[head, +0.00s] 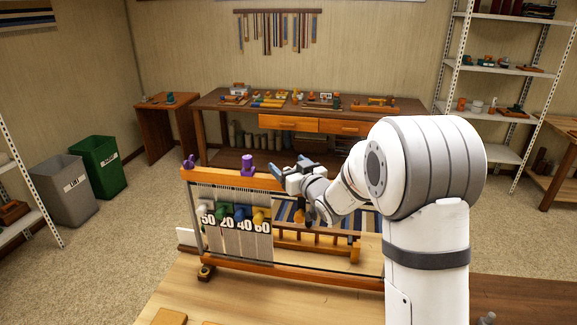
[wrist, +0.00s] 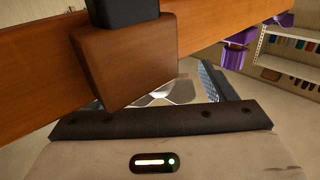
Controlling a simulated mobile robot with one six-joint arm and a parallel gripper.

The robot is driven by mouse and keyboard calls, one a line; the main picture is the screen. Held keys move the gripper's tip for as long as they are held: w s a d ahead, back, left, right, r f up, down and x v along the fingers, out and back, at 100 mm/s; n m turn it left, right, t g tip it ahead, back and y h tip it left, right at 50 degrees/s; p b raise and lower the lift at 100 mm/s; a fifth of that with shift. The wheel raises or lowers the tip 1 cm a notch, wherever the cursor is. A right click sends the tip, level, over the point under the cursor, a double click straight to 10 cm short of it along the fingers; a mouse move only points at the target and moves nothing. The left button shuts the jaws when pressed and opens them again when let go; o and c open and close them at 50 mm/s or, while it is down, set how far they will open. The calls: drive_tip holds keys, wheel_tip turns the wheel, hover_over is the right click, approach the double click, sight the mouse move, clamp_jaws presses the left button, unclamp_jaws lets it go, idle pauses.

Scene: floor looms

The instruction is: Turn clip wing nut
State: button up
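A brown wooden block with a dark top (wrist: 125,62) stands close to the wrist camera, against the beam. My gripper (head: 291,166) is at the beam, right of the purple pieces. In the wrist view its right finger (wrist: 216,82) is apart from the left one, mostly hidden by the block. A pale shiny shape (wrist: 165,92) lies between them; I cannot tell whether it is the wing nut.
Two purple pieces (head: 247,166) (head: 189,161) stand on the beam to the left. Numbered heddles with coloured knobs (head: 242,212) hang below it. A workbench with tools (head: 300,103) is behind, and bins (head: 97,166) stand at left.

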drive_tip(key=c, duration=0.9)
